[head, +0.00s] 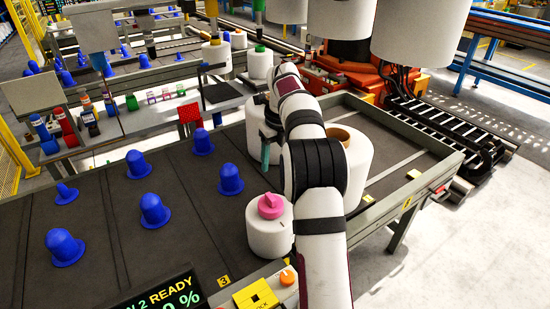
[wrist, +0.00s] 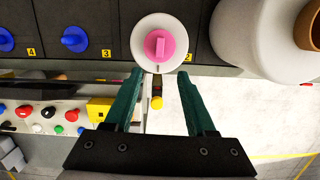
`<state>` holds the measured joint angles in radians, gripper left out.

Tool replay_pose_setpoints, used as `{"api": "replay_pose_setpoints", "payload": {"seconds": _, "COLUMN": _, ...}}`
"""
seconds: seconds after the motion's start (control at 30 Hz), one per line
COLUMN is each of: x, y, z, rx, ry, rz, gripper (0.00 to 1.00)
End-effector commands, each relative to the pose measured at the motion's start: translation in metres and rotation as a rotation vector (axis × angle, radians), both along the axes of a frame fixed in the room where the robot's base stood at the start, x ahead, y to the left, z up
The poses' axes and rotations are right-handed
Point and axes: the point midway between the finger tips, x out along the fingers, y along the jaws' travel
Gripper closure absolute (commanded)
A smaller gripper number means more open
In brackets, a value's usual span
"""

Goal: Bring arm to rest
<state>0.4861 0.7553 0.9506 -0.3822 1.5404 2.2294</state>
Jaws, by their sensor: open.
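My arm (head: 318,220) reaches from the bottom of the head view to the table, bent at its dark joint. My gripper (wrist: 163,76) is open, with two dark green fingers apart and nothing between them. In the head view a finger of my gripper (head: 265,158) shows beside the arm, partly hidden by it. A white bobbin with a pink top (head: 267,228) stands upright on the table's near side. In the wrist view this bobbin (wrist: 145,50) lies just beyond the fingertips, apart from them as far as I can tell.
Blue pegs (head: 155,211) stand in rows on the dark table (head: 195,250). A large white bobbin with a tan core (head: 355,160) stands right behind my arm. A control panel with coloured buttons (wrist: 45,115) lies along the near edge. White cylinders (head: 418,30) hang above at the back.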

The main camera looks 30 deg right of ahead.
Motion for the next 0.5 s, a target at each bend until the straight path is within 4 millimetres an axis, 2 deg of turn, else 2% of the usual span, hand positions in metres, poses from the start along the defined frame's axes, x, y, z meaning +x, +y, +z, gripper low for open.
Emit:
{"api": "replay_pose_setpoints", "payload": {"seconds": 0.1, "x": -0.0009, "y": 0.0001, "z": 0.006, "rx": 0.001, "ry": 0.0, "rz": 0.0, "gripper": 0.44}}
{"api": "replay_pose_setpoints", "payload": {"seconds": 0.5, "x": -0.0023, "y": 0.0039, "z": 0.0084, "rx": -0.001, "ry": 0.0, "rz": 0.022, "gripper": 0.44}}
